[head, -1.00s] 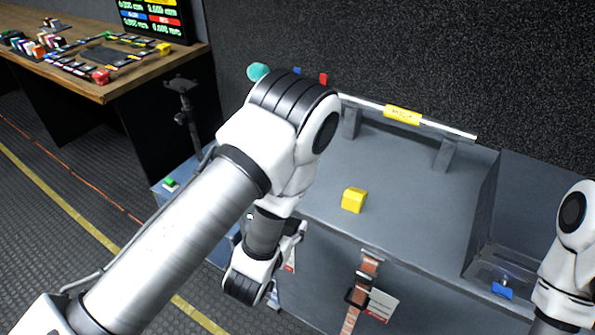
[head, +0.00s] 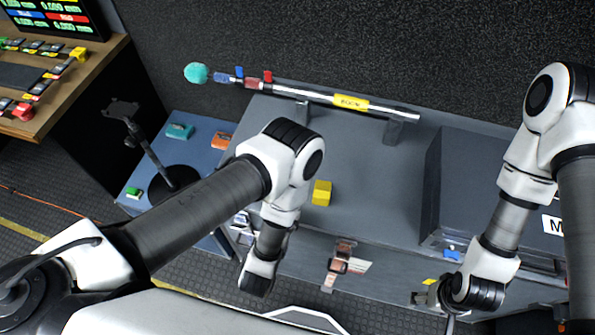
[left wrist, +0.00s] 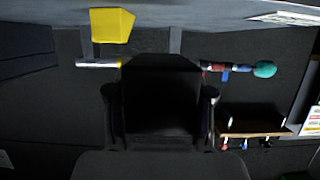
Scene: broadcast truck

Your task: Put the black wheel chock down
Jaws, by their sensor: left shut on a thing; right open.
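The black wheel chock (left wrist: 160,108) is a dark block in the middle of the left wrist view. The fingers of my left gripper (left wrist: 160,92) stand on either side of it, shut on it. In the head view my left gripper (head: 257,278) points down in front of the grey case (head: 385,195); its fingertips and the chock are hidden there. My right gripper (head: 445,297) is open and empty near the front of the case's right part.
A yellow block (head: 321,192) sits on the grey top. A pole with a teal fuzzy end (head: 196,73) lies on supports along the back. A blue surface (head: 198,153) at left holds a black stand (head: 172,180) and small coloured things. A wooden desk (head: 95,65) is further left.

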